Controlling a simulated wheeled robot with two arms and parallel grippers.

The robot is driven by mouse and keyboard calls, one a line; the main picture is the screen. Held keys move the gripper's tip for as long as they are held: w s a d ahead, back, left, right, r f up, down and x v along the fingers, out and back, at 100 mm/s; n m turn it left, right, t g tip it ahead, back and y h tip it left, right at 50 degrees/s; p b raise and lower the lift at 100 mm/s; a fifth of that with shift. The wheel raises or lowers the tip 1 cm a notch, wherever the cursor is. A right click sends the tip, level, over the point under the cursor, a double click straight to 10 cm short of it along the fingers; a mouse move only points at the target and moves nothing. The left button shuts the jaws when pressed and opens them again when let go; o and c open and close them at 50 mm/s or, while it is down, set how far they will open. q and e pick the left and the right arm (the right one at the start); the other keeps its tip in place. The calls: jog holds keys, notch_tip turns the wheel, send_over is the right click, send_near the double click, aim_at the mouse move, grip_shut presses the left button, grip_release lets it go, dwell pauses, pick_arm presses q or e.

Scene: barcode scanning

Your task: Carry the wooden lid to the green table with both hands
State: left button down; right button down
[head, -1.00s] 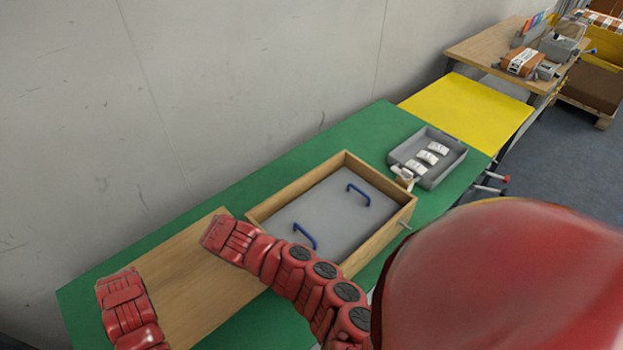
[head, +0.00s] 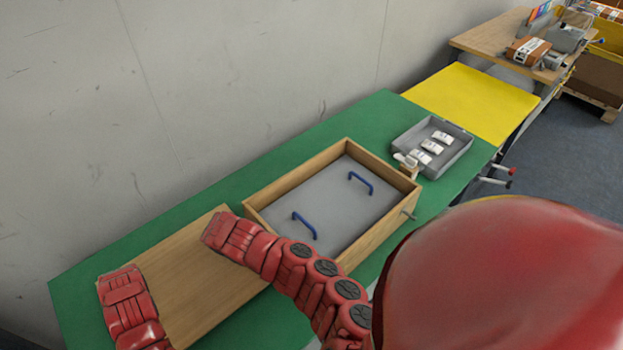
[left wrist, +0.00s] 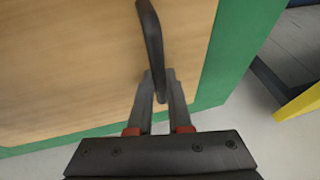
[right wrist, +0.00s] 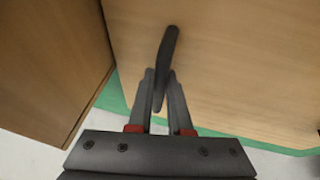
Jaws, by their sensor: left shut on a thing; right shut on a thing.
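The wooden lid (head: 195,275) is a flat light-brown panel over the left end of the green table (head: 100,268). I cannot tell whether it touches the table. My left gripper (left wrist: 160,85) is shut on a dark handle (left wrist: 152,40) of the lid. My right gripper (right wrist: 161,88) is shut on the lid's other dark handle (right wrist: 166,50). In the head view my red arms cover the lid's left end and right front part, and hide the fingers and handles.
A wooden box (head: 290,176) with a grey inside and two blue handles stands just right of the lid. A grey tray (head: 450,160) with white items is farther right, before a yellow surface (head: 470,100). A wall runs along the back.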

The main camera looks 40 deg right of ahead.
pick_arm(q)
jog(key=c, duration=0.8)
grip_release()
jog(key=shift+c, duration=0.2)
pick_arm(e)
jog(key=c, duration=0.8)
grip_release()
jog(key=shift+c, duration=0.2)
pick_arm(q)
jog(key=v, duration=1.2)
pick_arm(e)
jog(key=v, duration=1.2)
pick_arm(q)
jog(key=shift+d, duration=0.1)
